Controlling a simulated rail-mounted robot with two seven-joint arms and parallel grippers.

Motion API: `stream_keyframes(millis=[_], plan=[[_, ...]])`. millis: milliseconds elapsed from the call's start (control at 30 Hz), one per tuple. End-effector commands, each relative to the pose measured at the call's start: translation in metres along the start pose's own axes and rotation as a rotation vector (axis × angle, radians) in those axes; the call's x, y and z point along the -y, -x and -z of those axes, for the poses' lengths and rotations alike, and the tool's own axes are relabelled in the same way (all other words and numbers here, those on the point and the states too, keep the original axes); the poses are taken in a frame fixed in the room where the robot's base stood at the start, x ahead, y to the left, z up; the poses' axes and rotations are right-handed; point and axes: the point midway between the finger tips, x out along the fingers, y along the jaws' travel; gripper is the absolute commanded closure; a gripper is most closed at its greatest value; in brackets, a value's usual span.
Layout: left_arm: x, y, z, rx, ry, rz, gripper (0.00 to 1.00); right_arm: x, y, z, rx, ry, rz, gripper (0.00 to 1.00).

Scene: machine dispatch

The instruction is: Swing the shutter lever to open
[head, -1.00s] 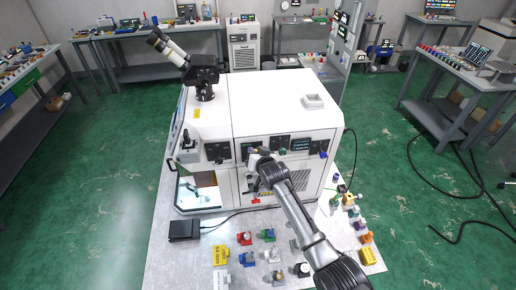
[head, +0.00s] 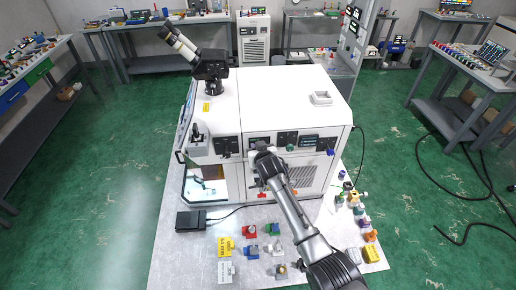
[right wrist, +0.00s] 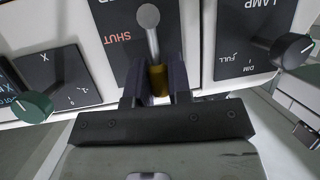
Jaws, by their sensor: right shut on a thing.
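The shutter lever (right wrist: 150,30) shows in the right wrist view as a grey rod with a round end on a dark panel (right wrist: 118,32) marked SHUT. A yellow part (right wrist: 158,80) sits between the fingers, in line with the rod. My right gripper (right wrist: 158,84) is shut on the lever at this yellow part. In the head view my right gripper (head: 261,153) is at the front panel of the white machine (head: 285,95), and the arm hides the lever there. My left gripper is not in view.
A LAMP knob (right wrist: 291,50) and a green knob (right wrist: 33,107) flank the lever panel. A microscope (head: 209,70) stands on the machine. Several small coloured parts, a black box (head: 190,221) and a yellow tag (head: 225,246) lie on the table (head: 170,265).

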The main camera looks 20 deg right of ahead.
Motion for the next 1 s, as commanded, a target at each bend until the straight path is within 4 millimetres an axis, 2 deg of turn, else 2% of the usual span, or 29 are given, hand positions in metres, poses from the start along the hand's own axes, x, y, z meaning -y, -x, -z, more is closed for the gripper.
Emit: stream_keyframes(millis=[167, 200, 433, 767, 1000], plan=[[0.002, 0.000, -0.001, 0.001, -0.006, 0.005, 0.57, 0.000, 0.000, -0.002, 0.004, 0.002, 0.000, 1.00], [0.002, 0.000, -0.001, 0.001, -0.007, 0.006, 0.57, 0.000, 0.000, -0.002, 0.004, 0.002, 0.000, 0.77], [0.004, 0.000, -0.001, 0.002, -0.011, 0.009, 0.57, 0.000, 0.000, -0.001, 0.002, 0.001, 0.000, 0.57], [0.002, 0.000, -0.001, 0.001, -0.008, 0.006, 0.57, 0.000, 0.002, -0.001, 0.001, 0.000, 0.000, 0.57], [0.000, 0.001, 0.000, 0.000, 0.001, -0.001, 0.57, 0.000, 0.023, -0.001, 0.000, -0.001, 0.001, 0.57]])
